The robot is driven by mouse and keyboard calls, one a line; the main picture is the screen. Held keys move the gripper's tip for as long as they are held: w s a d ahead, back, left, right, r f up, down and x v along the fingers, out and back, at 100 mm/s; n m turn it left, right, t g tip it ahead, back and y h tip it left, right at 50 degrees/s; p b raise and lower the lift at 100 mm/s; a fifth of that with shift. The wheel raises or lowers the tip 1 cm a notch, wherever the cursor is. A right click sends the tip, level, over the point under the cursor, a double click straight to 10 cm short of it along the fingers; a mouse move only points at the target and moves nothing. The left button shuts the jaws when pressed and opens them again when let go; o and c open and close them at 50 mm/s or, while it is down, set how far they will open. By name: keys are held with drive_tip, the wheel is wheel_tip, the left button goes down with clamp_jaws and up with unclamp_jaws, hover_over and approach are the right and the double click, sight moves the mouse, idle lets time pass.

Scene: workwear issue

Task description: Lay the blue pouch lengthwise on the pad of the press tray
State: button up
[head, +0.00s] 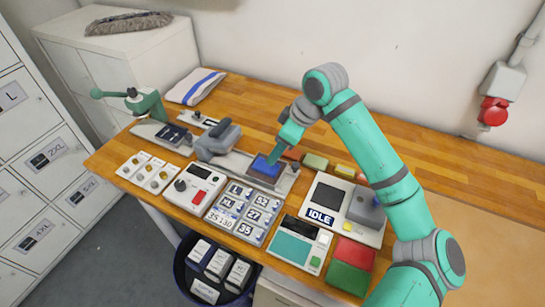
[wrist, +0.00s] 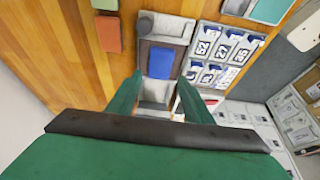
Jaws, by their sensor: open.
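The blue pouch (head: 264,167) lies flat on the dark pad of the press tray (head: 288,185). In the wrist view the pouch (wrist: 163,63) has its long side running along the grey tray (wrist: 165,25), with brown pad showing around it. My gripper (head: 274,158) is just above or beside the pouch; the head view does not show the exact gap. In the wrist view my gripper (wrist: 160,82) is open, its fingers apart on either side of the pouch's near end, and nothing is held between them.
The grey press head (head: 218,140) stands left of the pad. A tray of numbered labels (head: 240,212) is in front, and a device reading IDLE (head: 320,217) is at right. Small coloured blocks (head: 316,161) lie behind. The wooden bench behind is mostly clear.

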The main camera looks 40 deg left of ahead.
drive_tip(key=shift+v, duration=2.05)
